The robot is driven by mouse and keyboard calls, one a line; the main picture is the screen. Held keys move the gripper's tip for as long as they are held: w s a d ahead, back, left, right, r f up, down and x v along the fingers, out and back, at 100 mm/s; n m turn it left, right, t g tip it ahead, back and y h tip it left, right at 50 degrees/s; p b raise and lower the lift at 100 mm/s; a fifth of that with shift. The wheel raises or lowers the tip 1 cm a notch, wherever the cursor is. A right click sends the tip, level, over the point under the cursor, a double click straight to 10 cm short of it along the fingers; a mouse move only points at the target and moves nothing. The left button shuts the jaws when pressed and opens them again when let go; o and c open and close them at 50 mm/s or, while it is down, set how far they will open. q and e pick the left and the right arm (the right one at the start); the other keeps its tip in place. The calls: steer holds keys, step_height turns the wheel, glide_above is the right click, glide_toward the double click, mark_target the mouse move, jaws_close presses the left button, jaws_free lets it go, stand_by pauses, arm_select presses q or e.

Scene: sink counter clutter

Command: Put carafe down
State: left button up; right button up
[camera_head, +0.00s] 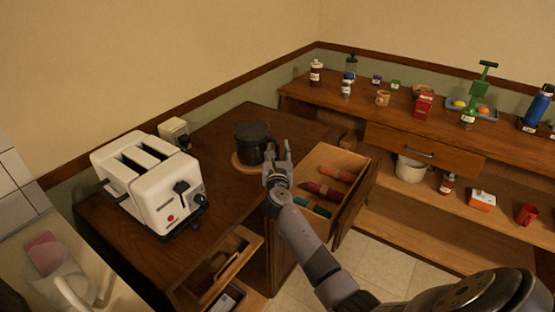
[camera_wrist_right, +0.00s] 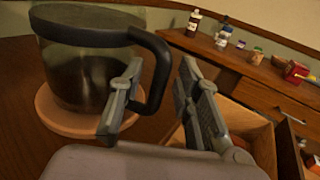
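My right gripper (camera_head: 279,158) is just right of the carafe, at the handle side. In the wrist view, the right gripper (camera_wrist_right: 160,105) has its fingers spread, with visible space around the handle. My left gripper is not in view.
A white toaster (camera_head: 150,180) stands left of the carafe. An open drawer (camera_head: 335,180) with several rolled items lies right of my gripper; another open drawer (camera_head: 232,262) is below. A side counter (camera_head: 420,125) holds bottles and small items.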

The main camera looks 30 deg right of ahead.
steer(key=v, duration=1.1)
steer(key=shift+s+a, duration=0.25)
steer(key=shift+s, duration=0.05)
